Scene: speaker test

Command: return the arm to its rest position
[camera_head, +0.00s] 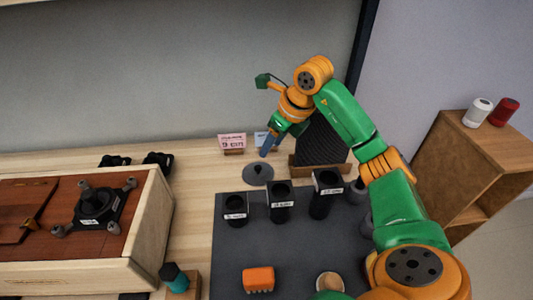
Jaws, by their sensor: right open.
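My right arm is orange and green and reaches in from the lower right, bending back down at the wrist. My right gripper (266,150) is open and points down near the back of the table. It appears empty, just above or behind a dark grey disc with a small knob (258,174); I cannot tell if they touch. My left gripper is not in view.
Three labelled black cups (236,209) stand on a dark mat (232,262), with an orange block (258,280) in front. A pink sign (232,141) stands behind. A wooden box (150,232) is left, a shelf (455,160) right.

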